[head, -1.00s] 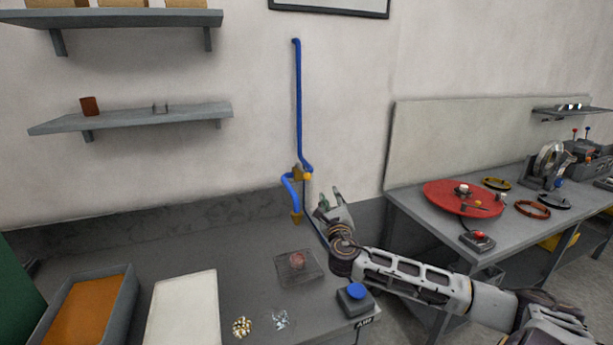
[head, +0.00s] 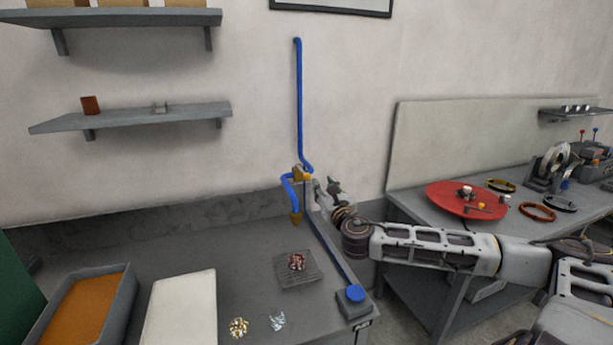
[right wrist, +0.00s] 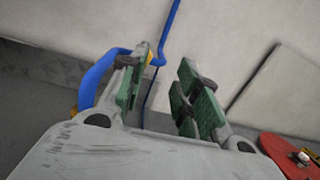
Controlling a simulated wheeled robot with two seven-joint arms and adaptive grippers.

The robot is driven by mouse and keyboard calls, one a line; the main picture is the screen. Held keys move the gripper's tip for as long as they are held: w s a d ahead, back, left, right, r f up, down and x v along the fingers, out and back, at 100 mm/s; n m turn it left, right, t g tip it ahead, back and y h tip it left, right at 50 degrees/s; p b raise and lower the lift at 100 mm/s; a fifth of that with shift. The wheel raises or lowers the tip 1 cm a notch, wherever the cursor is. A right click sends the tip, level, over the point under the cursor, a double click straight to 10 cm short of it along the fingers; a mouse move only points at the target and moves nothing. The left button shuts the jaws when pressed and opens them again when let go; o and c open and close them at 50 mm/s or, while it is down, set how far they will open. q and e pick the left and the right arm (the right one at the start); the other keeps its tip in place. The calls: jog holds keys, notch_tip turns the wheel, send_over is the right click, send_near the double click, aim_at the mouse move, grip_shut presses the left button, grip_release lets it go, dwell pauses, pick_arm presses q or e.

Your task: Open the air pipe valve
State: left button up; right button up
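The air pipe (head: 299,100) is a blue line running down the wall. Its brass-yellow valve (head: 299,171) sits at the lower end, above a curved blue hose with a yellow nozzle (head: 296,218). My right gripper (head: 327,184) is just right of the valve, its fingers apart. In the right wrist view the green-padded fingers of the gripper (right wrist: 162,92) are spread with nothing between them that I can see gripped. The pipe (right wrist: 169,33) rises beyond them, and the left finger partly hides the valve. I cannot tell whether anything touches. My left gripper is not in view.
Below on the grey bench are a wire rack (head: 299,277) with a reddish piece, a blue button box (head: 354,300), a white board (head: 182,305) and an orange-filled tray (head: 128,290). Another table with a red disc (head: 455,197) stands right, beyond my arm.

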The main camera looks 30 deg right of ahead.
aim_at(305, 173)
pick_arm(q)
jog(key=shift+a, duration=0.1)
pick_arm(e)
jog(key=m, duration=0.2)
jog(key=a+f+m+y, duration=0.1)
jog(key=m, duration=0.3)
jog(key=shift+w+a+f+m, duration=0.1)
jog(key=shift+a+f+m, duration=0.05)
jog(key=shift+a+m, duration=0.15)
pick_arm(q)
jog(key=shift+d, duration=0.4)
pick_arm(e)
jog(key=shift+w+d+g, duration=0.15)
jog(key=shift+w+g, duration=0.05)
jog(key=shift+g, duration=0.1)
